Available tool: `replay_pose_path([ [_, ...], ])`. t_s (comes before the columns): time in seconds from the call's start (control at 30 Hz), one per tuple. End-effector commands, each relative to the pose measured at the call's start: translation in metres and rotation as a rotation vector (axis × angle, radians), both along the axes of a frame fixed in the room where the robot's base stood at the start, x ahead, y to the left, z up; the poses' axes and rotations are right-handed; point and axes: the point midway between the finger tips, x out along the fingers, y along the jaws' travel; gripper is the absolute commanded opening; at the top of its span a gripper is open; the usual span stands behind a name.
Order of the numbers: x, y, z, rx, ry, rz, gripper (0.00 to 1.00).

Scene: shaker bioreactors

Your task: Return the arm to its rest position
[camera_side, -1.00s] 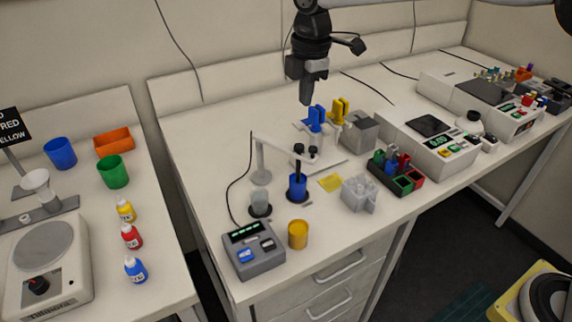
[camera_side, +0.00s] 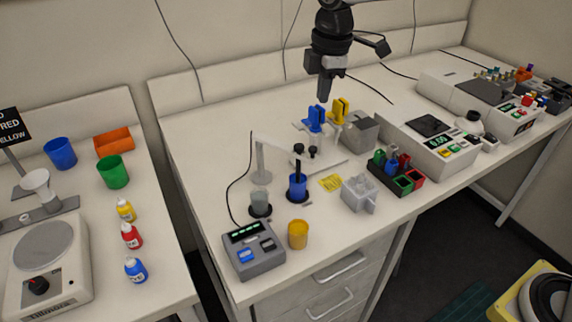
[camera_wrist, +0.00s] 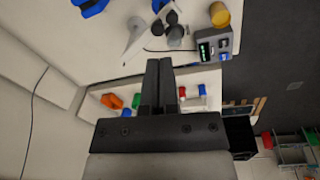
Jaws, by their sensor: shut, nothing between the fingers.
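My gripper (camera_side: 325,88) hangs from the top of the side view, fingers pointing down, above the back of the middle bench. Its fingers are together with nothing between them. The wrist view also shows the closed fingers (camera_wrist: 159,75), dark and side by side. Below and in front of it in the side view stand a blue holder (camera_side: 316,118) and a yellow holder (camera_side: 338,110). The gripper is apart from both. The arm above the wrist is cut off by the frame's top edge.
The bench holds a blue cup (camera_side: 298,187), a yellow cup (camera_side: 298,234), a grey control box (camera_side: 254,250), a tube rack (camera_side: 397,175) and a white instrument (camera_side: 428,140). The back wall (camera_side: 250,40) rises behind. The bench's back left (camera_side: 215,125) is clear.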

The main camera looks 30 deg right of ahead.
Motion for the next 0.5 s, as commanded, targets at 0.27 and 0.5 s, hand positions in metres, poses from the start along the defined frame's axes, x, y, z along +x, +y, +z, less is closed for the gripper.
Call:
replay_pose_path([
  [0.27, -0.034, -0.040, -0.043, 0.036, -0.024, -0.331, 0.00],
  [0.5, -0.073, -0.071, -0.080, 0.073, -0.046, -0.617, 0.00],
])
